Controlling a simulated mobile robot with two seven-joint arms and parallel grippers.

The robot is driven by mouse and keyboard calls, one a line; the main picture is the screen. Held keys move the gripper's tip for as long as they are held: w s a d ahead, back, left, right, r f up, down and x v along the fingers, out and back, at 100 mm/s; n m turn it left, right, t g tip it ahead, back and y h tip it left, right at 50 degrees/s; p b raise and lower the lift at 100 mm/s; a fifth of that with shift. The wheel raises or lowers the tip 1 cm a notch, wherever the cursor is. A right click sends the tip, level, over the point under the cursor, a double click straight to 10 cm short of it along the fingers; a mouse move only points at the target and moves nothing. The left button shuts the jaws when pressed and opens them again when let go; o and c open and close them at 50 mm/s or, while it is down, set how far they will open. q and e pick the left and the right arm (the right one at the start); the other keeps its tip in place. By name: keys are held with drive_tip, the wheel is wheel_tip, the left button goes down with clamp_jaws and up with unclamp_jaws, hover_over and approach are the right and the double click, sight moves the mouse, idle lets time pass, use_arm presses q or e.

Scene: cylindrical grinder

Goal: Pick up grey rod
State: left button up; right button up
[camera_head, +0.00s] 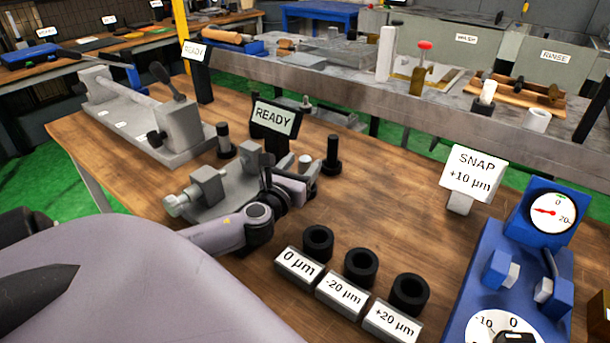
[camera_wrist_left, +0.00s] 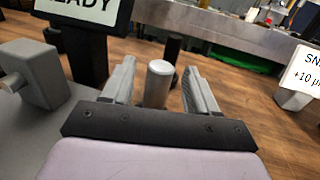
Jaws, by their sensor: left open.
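The grey rod (camera_wrist_left: 158,84) stands upright between the fingers of my left gripper (camera_wrist_left: 158,90) in the left wrist view. The gripper is open, with a visible gap on both sides of the rod. In the head view the rod's pale top (camera_head: 305,160) shows just beyond my left gripper (camera_head: 298,172), which partly hides it. The rod's lower end is hidden behind the gripper body. My right gripper is not in view.
A grey vise-like fixture (camera_head: 208,184) lies left of the gripper. A READY sign (camera_head: 274,118) and a black post (camera_head: 332,153) stand close behind. Black rings (camera_head: 361,266) with labelled blocks and a blue gauge (camera_head: 500,270) are at the right.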

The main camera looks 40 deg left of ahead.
use_arm(q)
drive_tip(key=shift+x, duration=1.05)
drive_tip(key=shift+c, duration=0.2)
drive_tip(key=c, duration=1)
drive_tip(key=shift+r, duration=0.1)
clamp_jaws()
